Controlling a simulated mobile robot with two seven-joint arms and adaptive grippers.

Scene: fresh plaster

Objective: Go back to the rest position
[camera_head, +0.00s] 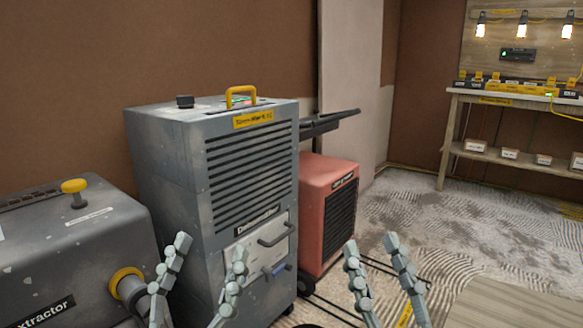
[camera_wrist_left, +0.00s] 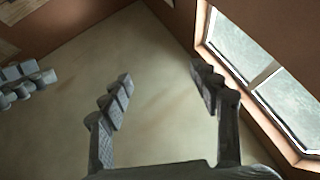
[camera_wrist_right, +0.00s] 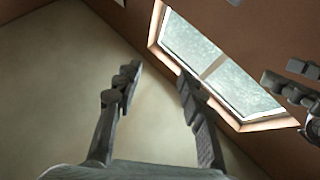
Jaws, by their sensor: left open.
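My left gripper (camera_head: 205,265) is in front of the grey dehumidifier in the head view, fingers pointing up and spread apart. It is open and empty, and its fingers also show in the left wrist view (camera_wrist_left: 155,85).
A grey dehumidifier (camera_head: 165,160) with a yellow handle stands ahead. A grey extractor (camera_head: 60,255) is at the left. A red machine (camera_head: 318,190) stands behind. A workbench (camera_head: 445,140) is at the far right. The dusty floor (camera_head: 440,225) between is mostly clear.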

